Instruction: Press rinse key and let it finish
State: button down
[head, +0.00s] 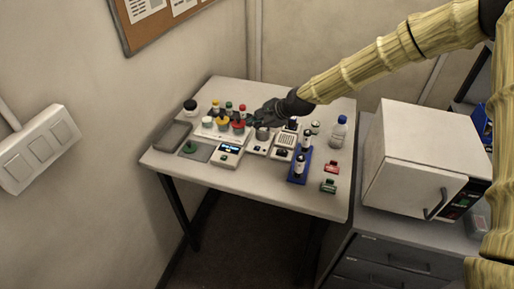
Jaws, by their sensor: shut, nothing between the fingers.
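My gripper (259,117) is shut and empty, small and dark in the head view. It is over the back middle of the white table (270,194), beside a small grey cylinder (263,133) on a white device. I cannot tell whether it touches anything. A white unit with a lit blue display (229,148) and small keys below it stands at the table's front. Another white unit with a grille (286,140) stands right of the grey cylinder. No key is readable as the rinse key at this size.
Bottles with red, yellow and green caps crowd left of my gripper. A blue rack (306,155) holds dark bottles. A clear bottle (338,133) and small red (332,168) and green (328,186) items stand right. A white oven-like box (420,160) stands beside the table.

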jog(key=b, duration=0.3)
send_over(256, 149)
notch_tip(256, 149, down, 6)
jog(key=shift+a+r, duration=0.1)
jog(key=shift+f+b, duration=0.7)
jog(key=shift+f, duration=0.55)
dwell(0.4)
jog(key=shift+f, duration=0.4)
jog(key=shift+f+b, duration=0.4)
dwell(0.7)
jog(key=shift+r, duration=0.2)
jog(key=shift+r+p, duration=0.5)
jog(key=shift+r, duration=0.15)
